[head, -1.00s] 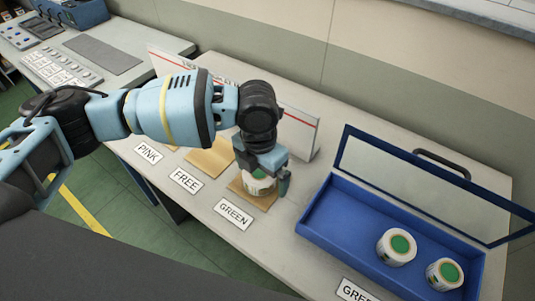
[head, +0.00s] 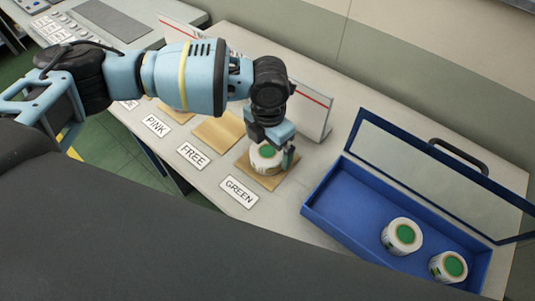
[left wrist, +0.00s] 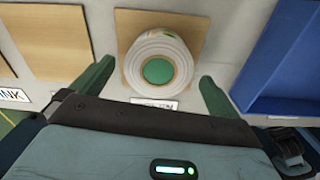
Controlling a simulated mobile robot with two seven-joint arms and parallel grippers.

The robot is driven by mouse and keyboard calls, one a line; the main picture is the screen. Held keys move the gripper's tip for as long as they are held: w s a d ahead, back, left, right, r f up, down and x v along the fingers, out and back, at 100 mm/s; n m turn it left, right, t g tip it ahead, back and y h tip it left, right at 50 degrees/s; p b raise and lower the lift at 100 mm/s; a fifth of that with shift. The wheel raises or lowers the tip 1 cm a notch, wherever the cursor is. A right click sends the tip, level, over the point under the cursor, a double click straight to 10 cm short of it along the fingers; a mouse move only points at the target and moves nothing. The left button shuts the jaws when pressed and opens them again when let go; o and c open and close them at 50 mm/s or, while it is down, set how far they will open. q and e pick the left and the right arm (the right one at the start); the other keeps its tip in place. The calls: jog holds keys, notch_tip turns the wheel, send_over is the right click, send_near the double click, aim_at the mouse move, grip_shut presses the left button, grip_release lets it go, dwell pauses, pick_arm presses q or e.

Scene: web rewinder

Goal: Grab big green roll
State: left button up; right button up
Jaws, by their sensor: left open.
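A white roll with a green core (head: 266,158) stands on the wooden pad behind the GREEN label (head: 239,190). My left gripper (head: 273,150) is at this roll, with its fingers around its sides. In the left wrist view the roll (left wrist: 158,68) lies between the two open green fingers (left wrist: 156,88), with gaps on both sides. Two similar green-core rolls (head: 402,236) (head: 449,268) stand in the blue bin at the right. My right gripper is not in view.
The blue bin (head: 330,206) has a raised clear lid and stands to the right of the pad. A wooden pad behind the FREE label (head: 193,155) is empty. A white panel with a red stripe (head: 314,108) stands behind the pads.

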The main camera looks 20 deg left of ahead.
aim_at(268, 151)
pick_arm(q)
jog(key=shift+a+f, duration=0.1)
jog(key=shift+f, duration=1.75)
jog(key=c, duration=1.1)
